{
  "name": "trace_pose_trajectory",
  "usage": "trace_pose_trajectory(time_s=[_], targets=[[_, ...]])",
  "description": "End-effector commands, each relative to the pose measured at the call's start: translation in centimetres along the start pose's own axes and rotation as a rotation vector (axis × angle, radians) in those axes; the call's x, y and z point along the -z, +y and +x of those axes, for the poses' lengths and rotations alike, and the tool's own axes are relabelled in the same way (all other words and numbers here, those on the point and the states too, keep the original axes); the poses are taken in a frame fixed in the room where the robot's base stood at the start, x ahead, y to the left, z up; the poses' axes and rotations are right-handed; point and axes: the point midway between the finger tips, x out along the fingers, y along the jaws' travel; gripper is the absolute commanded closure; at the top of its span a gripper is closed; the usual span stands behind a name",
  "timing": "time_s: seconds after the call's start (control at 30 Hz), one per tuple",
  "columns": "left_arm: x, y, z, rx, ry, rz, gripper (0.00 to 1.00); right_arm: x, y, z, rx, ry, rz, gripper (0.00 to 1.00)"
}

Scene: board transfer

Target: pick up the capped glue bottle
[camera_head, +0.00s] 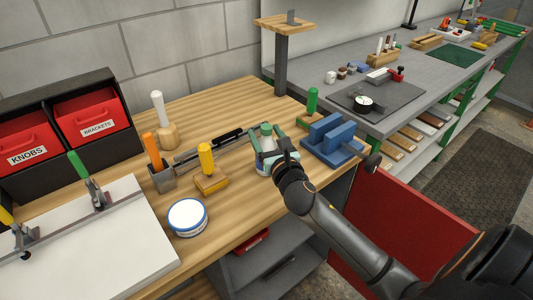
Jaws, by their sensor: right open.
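The glue bottle (266,129) appears to be the small pale bottle with a greenish top on the wooden bench, right of the middle of the bench. My right gripper (265,142) is at this bottle, with teal finger parts on both sides of it. The gripper is open, and the arm reaches in from the lower right. The gripper hides much of the bottle's lower part, and I cannot tell whether the fingers touch it. My left gripper is out of view.
A blue block fixture (333,140) and a green-handled tool (312,100) stand close on the right. A yellow-handled tool (206,160), a round white tin (187,217) and a grey cup (161,178) stand left. The bench front (240,222) is clear.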

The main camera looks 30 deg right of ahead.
Motion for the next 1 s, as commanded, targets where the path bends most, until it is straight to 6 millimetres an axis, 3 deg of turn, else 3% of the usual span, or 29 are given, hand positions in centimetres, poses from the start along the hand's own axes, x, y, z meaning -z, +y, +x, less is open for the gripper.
trace_pose_trajectory(time_s=[0.2,0.5,1.0], targets=[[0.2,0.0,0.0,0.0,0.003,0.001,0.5,-0.1,-0.1,2.7,0.001,0.0,0.001,0.29],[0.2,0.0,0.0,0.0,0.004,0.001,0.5,0.0,-0.1,3.0,0.0,0.0,0.001,0.29],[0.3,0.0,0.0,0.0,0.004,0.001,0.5,0.0,-0.1,3.0,0.0,0.001,0.0,0.85]])
